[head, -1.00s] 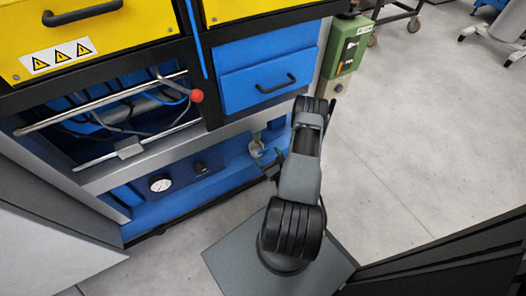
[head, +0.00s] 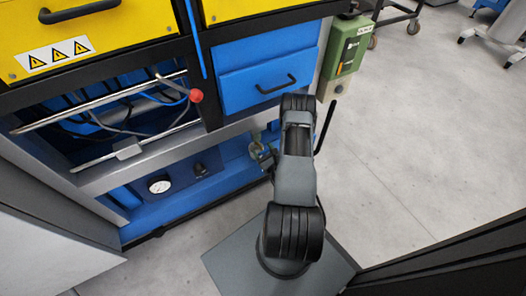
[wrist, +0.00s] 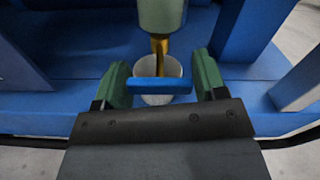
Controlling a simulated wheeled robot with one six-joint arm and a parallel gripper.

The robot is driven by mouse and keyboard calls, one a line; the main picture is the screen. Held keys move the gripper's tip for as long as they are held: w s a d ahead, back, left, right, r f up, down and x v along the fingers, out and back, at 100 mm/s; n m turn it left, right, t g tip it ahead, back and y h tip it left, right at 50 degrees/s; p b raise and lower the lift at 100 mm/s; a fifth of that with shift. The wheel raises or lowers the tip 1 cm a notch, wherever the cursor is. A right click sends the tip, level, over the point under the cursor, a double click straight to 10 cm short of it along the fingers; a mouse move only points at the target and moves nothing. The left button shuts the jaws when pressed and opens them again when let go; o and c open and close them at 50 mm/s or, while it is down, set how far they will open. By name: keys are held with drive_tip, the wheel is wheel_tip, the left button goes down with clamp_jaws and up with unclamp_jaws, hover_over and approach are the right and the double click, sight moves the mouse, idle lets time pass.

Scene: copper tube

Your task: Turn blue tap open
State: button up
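The blue tap handle (wrist: 160,86) lies crosswise in the wrist view, in front of a brass spout (wrist: 160,45) under a greenish cylinder (wrist: 162,14). My gripper (wrist: 162,88) has its two green fingers apart, one at each end of the blue handle. The left fingertip is very close to the handle's end; I cannot tell if either finger touches it. A pale round cup (wrist: 165,70) sits below the spout, partly hidden by the handle. In the head view my gripper (head: 264,155) is at the lower blue shelf, largely hidden by my arm.
A blue upright panel (wrist: 235,30) stands to the right of the tap, close to my gripper. In the head view a blue drawer (head: 265,65) is above, a gauge (head: 159,184) is to the left, and a green box (head: 345,55) is at the right. The grey floor (head: 420,140) is open.

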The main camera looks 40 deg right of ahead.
drive_tip(key=c, duration=0.5)
drive_tip(key=shift+o, duration=0.2)
drive_tip(key=shift+m, duration=0.3)
drive_tip(key=m, duration=0.2)
drive_tip(key=shift+m, duration=0.4)
drive_tip(key=m, duration=0.3)
drive_tip(key=shift+m, duration=0.4)
drive_tip(key=m, duration=0.5)
drive_tip(key=shift+p, duration=0.35)
drive_tip(key=m, duration=0.5)
drive_tip(key=shift+m, duration=0.4)
